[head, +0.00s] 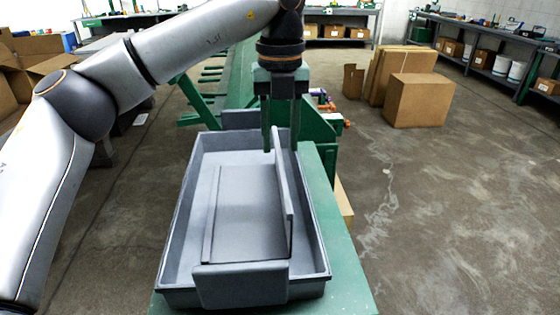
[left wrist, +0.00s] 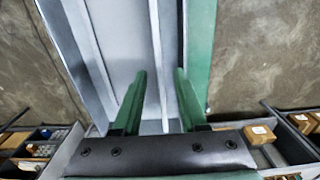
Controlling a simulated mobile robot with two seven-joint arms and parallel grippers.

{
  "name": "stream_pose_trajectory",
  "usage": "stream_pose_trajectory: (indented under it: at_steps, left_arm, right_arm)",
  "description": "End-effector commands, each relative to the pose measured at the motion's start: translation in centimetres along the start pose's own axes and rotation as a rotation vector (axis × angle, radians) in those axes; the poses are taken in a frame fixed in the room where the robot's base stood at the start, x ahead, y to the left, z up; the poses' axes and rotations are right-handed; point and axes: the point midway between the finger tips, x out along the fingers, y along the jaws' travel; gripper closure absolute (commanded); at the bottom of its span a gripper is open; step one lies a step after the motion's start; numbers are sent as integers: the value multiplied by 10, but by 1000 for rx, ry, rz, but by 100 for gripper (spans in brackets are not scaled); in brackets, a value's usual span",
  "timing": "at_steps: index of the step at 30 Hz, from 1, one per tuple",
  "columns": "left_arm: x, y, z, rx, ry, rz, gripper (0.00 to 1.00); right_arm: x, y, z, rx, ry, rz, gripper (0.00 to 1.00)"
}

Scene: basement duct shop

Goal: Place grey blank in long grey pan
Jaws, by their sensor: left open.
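The long grey pan (head: 176,262) lies on the green bench, its long side running away from me. A flat grey sheet (head: 243,215) lies inside it, with a thin upright grey panel (head: 284,200) along its right side. I cannot tell which of these grey pieces is the blank, or whether they are joined. My left gripper (head: 281,148) points down over the far end of the upright panel, open, with its fingers to either side of the panel's top. In the left wrist view the open fingers (left wrist: 160,72) have grey surfaces beyond them. My right gripper is not in view.
The green bench (head: 345,270) shows as a bare strip right of the pan. A grey end plate (head: 240,287) stands at the pan's near end. Cardboard boxes (head: 418,100) stand on the floor at the back right.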

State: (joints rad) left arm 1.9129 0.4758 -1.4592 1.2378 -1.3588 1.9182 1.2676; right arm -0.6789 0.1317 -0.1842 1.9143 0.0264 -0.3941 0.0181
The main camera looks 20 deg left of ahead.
Motion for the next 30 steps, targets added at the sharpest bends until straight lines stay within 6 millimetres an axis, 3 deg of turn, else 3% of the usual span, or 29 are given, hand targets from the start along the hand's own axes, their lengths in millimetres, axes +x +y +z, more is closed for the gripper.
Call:
stream_pose_trajectory:
  at_steps: [3,8,30]
  left_arm:
    - [-20,-1,0,1,-1,-1,58]
    - [-31,0,0,0,-1,0,58]
    - [-32,0,0,1,0,1,58]
  right_arm:
    - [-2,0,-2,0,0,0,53]
    - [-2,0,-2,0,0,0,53]
    - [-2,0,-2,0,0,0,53]
